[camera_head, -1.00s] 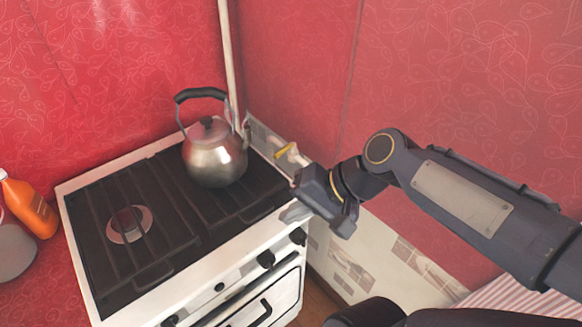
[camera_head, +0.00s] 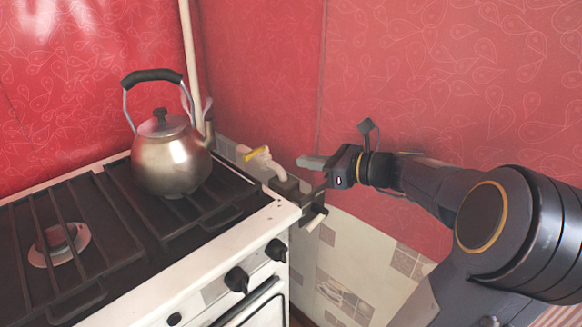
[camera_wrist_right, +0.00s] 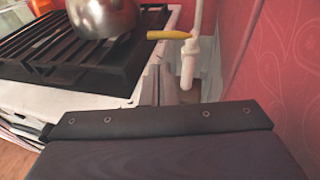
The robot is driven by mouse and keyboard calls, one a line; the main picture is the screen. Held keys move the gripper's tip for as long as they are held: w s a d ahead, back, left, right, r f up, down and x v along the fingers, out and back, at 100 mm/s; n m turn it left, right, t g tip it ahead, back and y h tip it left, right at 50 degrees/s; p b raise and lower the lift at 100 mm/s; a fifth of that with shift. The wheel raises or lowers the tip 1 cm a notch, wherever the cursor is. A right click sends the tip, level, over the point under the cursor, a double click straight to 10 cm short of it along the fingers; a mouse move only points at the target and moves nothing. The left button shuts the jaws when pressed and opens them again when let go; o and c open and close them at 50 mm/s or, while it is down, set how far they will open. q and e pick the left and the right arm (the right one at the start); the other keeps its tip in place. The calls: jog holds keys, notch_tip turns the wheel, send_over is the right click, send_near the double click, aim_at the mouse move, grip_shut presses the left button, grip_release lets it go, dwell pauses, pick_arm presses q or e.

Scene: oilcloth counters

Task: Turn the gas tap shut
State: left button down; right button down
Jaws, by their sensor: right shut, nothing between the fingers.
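The gas tap's yellow lever (camera_head: 255,154) sits on a white pipe (camera_head: 268,166) in the corner behind the stove's right edge. In the right wrist view the lever (camera_wrist_right: 168,35) sticks out to the left, roughly level, across the upright white pipe (camera_wrist_right: 188,65). My right gripper (camera_head: 280,186) is shut and empty, just in front of and below the pipe's lower end. In the right wrist view its fingertips (camera_wrist_right: 168,85) are below and left of the pipe end; whether they touch it I cannot tell. My left gripper is not in view.
A white stove (camera_head: 235,240) with black grates and front knobs stands at the left. A metal kettle (camera_head: 172,165) stands on it, close to the tap. A red wall (camera_head: 420,80) and a tall pale pipe (camera_head: 190,60) are behind. Tiles (camera_head: 350,255) line the lower wall.

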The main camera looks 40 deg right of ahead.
aim_at(249, 156)
jog(key=b+x, duration=0.1)
jog(key=x, duration=1.1)
jog(key=shift+w+a+f+b, duration=0.1)
jog(key=shift+w+a+b, duration=0.1)
jog(key=shift+b, duration=0.2)
jog(key=shift+w, duration=0.1)
jog(key=shift+w+a, duration=0.7)
jog(key=shift+a, duration=0.05)
jog(key=shift+s, duration=0.1)
